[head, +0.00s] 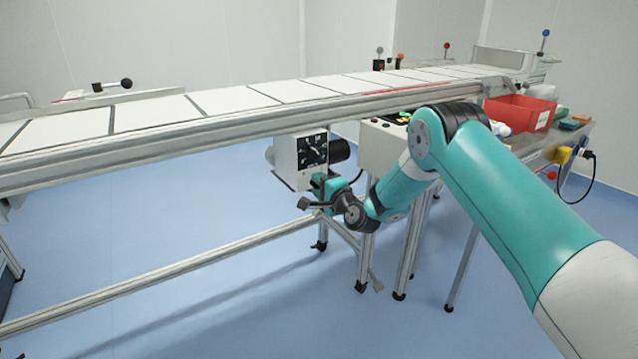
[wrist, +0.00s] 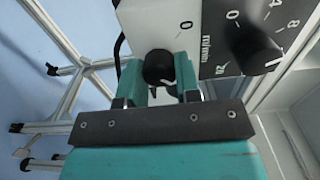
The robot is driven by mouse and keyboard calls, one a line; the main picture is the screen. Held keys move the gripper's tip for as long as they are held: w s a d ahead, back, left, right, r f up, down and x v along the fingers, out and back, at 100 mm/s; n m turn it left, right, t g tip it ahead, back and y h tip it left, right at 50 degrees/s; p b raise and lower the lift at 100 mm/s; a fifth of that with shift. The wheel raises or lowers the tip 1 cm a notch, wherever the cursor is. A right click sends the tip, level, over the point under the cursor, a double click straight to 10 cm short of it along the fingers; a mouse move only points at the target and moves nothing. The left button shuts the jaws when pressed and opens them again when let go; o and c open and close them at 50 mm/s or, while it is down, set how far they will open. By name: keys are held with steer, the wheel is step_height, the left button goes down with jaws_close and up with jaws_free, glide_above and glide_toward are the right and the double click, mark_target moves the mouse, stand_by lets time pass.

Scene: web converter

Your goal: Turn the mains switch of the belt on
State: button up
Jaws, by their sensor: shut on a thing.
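The belt's control box (head: 296,160) hangs under the conveyor, with a black dial panel on its face. In the wrist view, the black mains switch knob (wrist: 158,66) sits on the box's light face, beside a printed 0 and a short mark. My gripper (wrist: 158,72) has its teal fingers on either side of this knob and is shut on it. A pale line shows near the knob's lower edge, but I cannot tell its setting. In the head view, my gripper (head: 324,186) is at the box's lower front, and the switch is hidden there.
A larger black speed dial (wrist: 257,52), marked m/min, is close right of the switch. The conveyor belt (head: 240,98) runs above the box. A rail (head: 180,275) and legs are below. A red bin (head: 520,113) stands on the right table.

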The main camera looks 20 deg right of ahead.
stand_by(0.4)
steer(key=o, duration=0.9)
steer(key=b+v, duration=1.2)
steer(key=v, duration=0.5)
steer(key=shift+s+d+b, duration=0.1)
steer(key=shift+s+b, duration=0.1)
steer(key=shift+b, duration=0.15)
